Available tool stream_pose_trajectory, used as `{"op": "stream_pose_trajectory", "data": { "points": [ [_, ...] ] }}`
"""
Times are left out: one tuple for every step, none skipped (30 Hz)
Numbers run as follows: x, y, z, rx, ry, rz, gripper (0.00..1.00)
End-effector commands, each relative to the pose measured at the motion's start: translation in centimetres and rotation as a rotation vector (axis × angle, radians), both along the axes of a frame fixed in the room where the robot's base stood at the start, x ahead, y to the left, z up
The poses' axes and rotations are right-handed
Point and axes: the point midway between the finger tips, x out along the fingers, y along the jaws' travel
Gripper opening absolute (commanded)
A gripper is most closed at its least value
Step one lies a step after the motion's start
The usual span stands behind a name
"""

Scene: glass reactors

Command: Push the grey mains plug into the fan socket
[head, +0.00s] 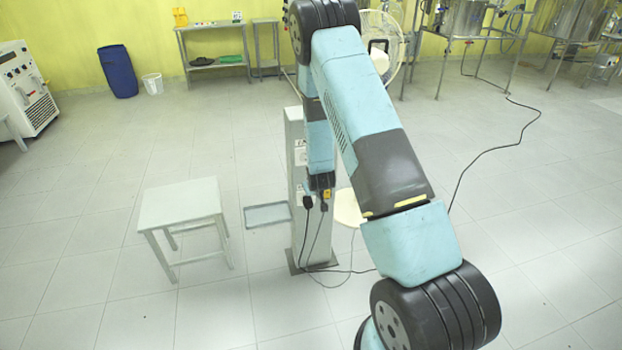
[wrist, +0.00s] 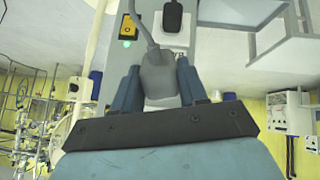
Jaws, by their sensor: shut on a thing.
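The grey mains plug (wrist: 158,76) is between the fingers of my gripper (wrist: 159,84), its cord leading off toward the top of the wrist view. It lies in front of a white socket plate (wrist: 174,42) on the post, covering part of it. Whether its pins touch or enter a socket is hidden. In the head view my gripper (head: 321,188) is low beside the pale post (head: 296,160), and the grey plug (head: 324,207) shows just below. I cannot tell which outlet is the fan socket; the printed label is partly hidden.
A black plug (wrist: 173,16) sits at the plate near the grey one. An orange switch (wrist: 128,28) with a green light is beside it. Cables loop on the floor at the post's foot.

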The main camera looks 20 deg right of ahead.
Motion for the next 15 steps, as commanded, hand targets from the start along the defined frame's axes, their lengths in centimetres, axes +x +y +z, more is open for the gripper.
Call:
{"op": "stream_pose_trajectory", "data": {
  "points": [
    [0.1, -0.1, -0.2, -0.008, -0.048, 0.011, 0.06],
    [0.3, -0.1, -0.1, -0.012, -0.082, 0.018, 0.06],
    [0.6, -0.1, 0.0, -0.019, -0.126, 0.028, 0.06],
    [0.7, -0.1, 0.0, -0.024, -0.158, 0.036, 0.06],
    [0.8, -0.1, 0.1, -0.028, -0.192, 0.043, 0.06],
    [1.0, -0.1, 0.3, -0.033, -0.236, 0.054, 0.06],
    [1.1, -0.1, 0.4, -0.037, -0.269, 0.06, 0.06],
    [1.2, -0.1, 0.5, -0.041, -0.303, 0.067, 0.06],
    [1.3, -0.1, 0.7, -0.045, -0.35, 0.076, 0.06],
    [1.4, -0.1, 0.9, -0.048, -0.383, 0.083, 0.06],
    [1.4, 0.0, 1.0, -0.05, -0.418, 0.091, 0.06],
    [1.5, 0.0, 1.4, -0.053, -0.465, 0.1, 0.06],
    [1.4, 0.0, 1.6, -0.056, -0.499, 0.106, 0.06],
    [1.4, 0.0, 1.8, -0.058, -0.534, 0.113, 0.06],
    [1.3, 0.1, 2.2, -0.061, -0.579, 0.121, 0.06]
  ]
}}
